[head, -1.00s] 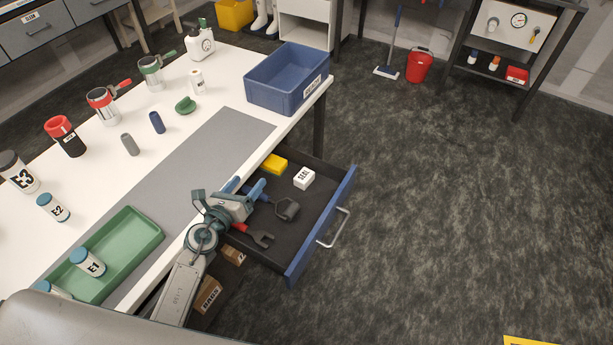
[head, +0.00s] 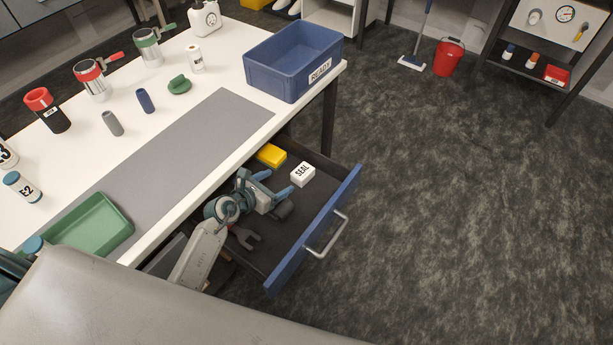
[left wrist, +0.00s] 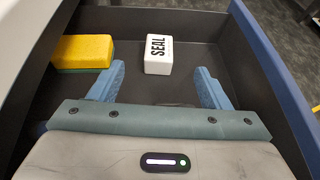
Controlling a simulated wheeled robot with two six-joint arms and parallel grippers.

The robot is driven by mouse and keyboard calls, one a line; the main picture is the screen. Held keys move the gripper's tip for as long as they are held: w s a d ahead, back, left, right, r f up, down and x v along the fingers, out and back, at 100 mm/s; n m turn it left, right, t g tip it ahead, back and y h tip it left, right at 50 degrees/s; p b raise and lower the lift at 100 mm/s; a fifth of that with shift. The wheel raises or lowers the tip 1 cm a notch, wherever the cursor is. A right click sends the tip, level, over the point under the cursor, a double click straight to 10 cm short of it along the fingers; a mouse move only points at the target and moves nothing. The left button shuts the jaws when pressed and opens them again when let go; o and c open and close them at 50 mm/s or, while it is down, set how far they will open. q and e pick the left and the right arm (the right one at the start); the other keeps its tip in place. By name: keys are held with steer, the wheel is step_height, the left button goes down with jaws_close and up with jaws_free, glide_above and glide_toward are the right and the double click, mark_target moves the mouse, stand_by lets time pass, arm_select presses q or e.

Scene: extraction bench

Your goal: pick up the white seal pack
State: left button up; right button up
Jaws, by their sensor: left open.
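The white seal pack (head: 302,174) is a small white block marked SEAL, lying in the open drawer (head: 334,222). In the left wrist view the seal pack (left wrist: 158,55) lies ahead of my fingertips, between their lines. My left gripper (head: 272,184) is over the drawer, just left of the pack. Its two blue fingers also show in the left wrist view (left wrist: 160,82), spread apart with nothing between them. It does not touch the pack. My right gripper is not in view.
A yellow and green sponge (head: 271,155) lies in the drawer left of the pack. A wrench-like tool (head: 243,237) lies under my left arm. The blue drawer front and the bench edge bound the space. A blue READY crate (head: 290,62) stands on the bench corner.

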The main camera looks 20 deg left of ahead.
mark_target(296, 177)
arm_select(q)
step_height(296, 177, down, 3)
steer(key=shift+w+r+b, duration=0.1)
steer(key=shift+w+b, duration=0.05)
steer(key=shift+b, duration=0.85)
steer(key=shift+w+d, duration=0.15)
steer(key=shift+w, duration=0.15)
steer(key=x, duration=0.5)
steer(key=shift+w+d, duration=0.2)
steer(key=shift+w, duration=0.1)
steer(key=b+x, duration=0.1)
steer(key=x, duration=0.3)
steer(key=shift+s+a, duration=0.1)
steer(key=shift+w+f, duration=0.25)
steer(key=shift+f, duration=0.05)
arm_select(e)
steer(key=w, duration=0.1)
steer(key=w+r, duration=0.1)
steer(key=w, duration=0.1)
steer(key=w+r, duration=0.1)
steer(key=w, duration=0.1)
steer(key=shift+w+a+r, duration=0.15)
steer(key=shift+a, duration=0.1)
arm_select(q)
steer(key=c, duration=1.1)
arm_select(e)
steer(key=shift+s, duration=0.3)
